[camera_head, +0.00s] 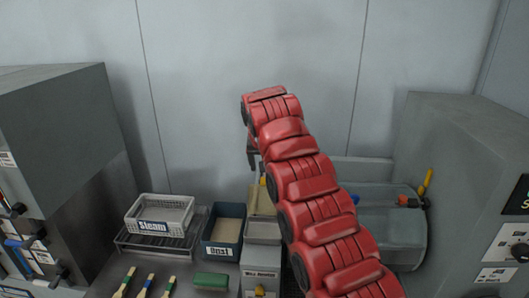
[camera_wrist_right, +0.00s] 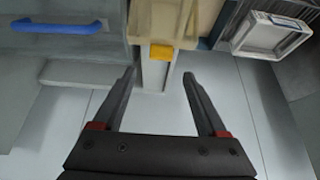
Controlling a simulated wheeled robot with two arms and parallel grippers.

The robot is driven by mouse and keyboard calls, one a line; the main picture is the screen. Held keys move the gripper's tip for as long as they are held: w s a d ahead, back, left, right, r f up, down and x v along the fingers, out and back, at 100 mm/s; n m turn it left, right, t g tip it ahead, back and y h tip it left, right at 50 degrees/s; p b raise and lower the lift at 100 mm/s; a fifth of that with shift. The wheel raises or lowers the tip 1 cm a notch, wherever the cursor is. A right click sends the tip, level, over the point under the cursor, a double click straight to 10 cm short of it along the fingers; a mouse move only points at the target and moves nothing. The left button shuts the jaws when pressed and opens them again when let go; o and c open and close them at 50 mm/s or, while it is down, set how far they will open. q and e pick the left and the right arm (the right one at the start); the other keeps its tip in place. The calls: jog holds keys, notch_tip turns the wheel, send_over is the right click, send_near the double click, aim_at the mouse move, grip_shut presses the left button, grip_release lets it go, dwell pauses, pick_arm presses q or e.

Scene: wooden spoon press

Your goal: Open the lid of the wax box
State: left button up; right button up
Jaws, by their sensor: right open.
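The wax box (camera_head: 262,270) is a narrow grey box with a dark label and a yellow knob low on its front, seen in the head view. Behind its grey upper part, a beige panel (camera_head: 260,203) with a yellow tab at its far edge looks like the lid, swung back; my arm partly hides it. The right wrist view shows the yellow tab (camera_wrist_right: 162,52) and the beige panel beyond the fingertips. My right gripper (camera_wrist_right: 160,78) is open and empty, its fingers either side of the tab's line, apparently apart from it. My left gripper is not in view.
A white "Steam" basket (camera_head: 160,213) on a rack and a blue bin (camera_head: 222,232) stand left of the box.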

jog(key=p+v, duration=0.3)
jog(key=v, duration=0.9)
jog(key=shift+s+r+p, duration=0.2)
jog(key=shift+r+p, duration=0.1)
jog(key=shift+f, duration=0.1)
